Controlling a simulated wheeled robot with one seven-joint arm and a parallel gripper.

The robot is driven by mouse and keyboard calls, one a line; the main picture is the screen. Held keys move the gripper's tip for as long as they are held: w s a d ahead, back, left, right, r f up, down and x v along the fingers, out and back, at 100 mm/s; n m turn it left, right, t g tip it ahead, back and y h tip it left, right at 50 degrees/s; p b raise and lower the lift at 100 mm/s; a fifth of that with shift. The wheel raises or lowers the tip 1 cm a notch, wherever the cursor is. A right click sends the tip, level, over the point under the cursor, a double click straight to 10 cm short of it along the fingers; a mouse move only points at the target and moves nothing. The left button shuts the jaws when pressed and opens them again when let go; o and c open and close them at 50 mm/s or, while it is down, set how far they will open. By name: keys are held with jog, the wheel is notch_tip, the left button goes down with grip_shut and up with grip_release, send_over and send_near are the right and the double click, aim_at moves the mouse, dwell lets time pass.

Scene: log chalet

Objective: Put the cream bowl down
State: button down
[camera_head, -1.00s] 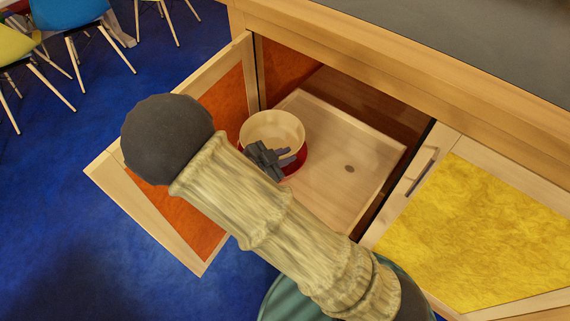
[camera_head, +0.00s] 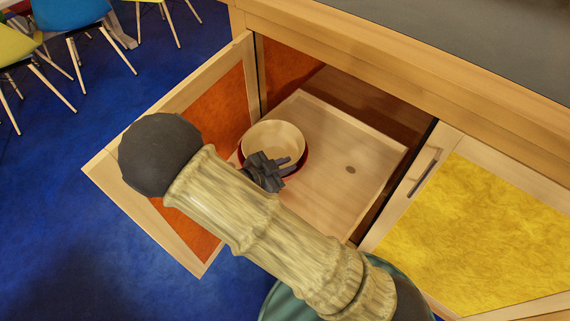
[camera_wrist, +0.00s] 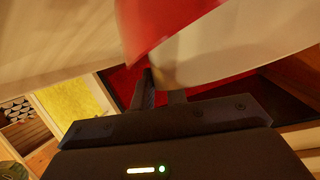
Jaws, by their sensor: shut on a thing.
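The cream bowl (camera_head: 273,141) is upright in the open cabinet, at the left front of the pale shelf board (camera_head: 345,180). A red round dish (camera_head: 301,163) shows around its lower edge. The cream bowl looks set down within or just above this dish; I cannot tell whether they touch. My gripper (camera_head: 280,171) is shut on the near rim of the cream bowl. In the wrist view the cream surface (camera_wrist: 235,45) and a red surface (camera_wrist: 165,25) fill the top, close to my fingers (camera_wrist: 164,92). The bowl's underside is hidden.
An open door (camera_head: 222,108) with an orange panel stands to the left of the opening. A yellow-panelled front (camera_head: 480,225) with a handle is on the right. The counter edge (camera_head: 400,70) runs above.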

jog(key=c, duration=1.4)
grip_release()
jog(key=shift+r, duration=0.3)
jog(key=p+v, duration=0.2)
jog(key=v, duration=1)
